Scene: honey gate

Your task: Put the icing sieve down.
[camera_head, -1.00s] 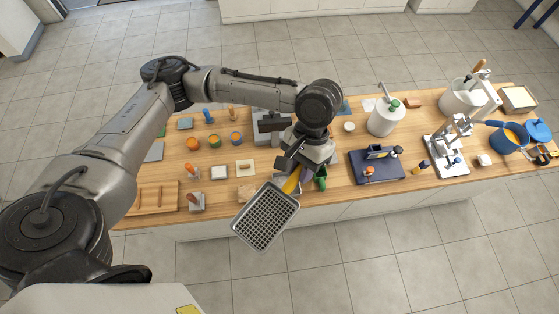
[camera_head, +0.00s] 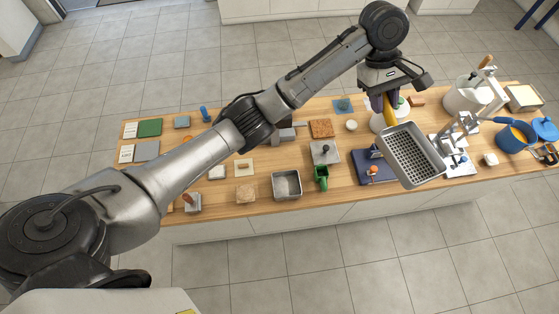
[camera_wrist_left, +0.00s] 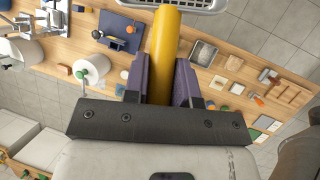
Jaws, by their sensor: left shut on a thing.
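The icing sieve (camera_head: 412,157) is a rectangular metal mesh pan with a yellow handle. My left gripper (camera_head: 388,104) is shut on that handle and holds the sieve tilted above the right part of the wooden counter. The sieve covers part of the dark blue board and the area near the metal stand in the head view. In the left wrist view, the yellow handle (camera_wrist_left: 165,45) lies between the purple fingers, and only an edge of the mesh pan shows at the top. My right gripper is in neither view.
A dark blue board (camera_head: 366,174) and a metal stand (camera_head: 457,130) are beneath and beside the sieve. A blue pot (camera_head: 510,138) stands farther right. A square metal tin (camera_head: 287,184) and green scoop (camera_head: 321,178) sit left. Small bare wood patches (camera_head: 262,166) lie between things.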

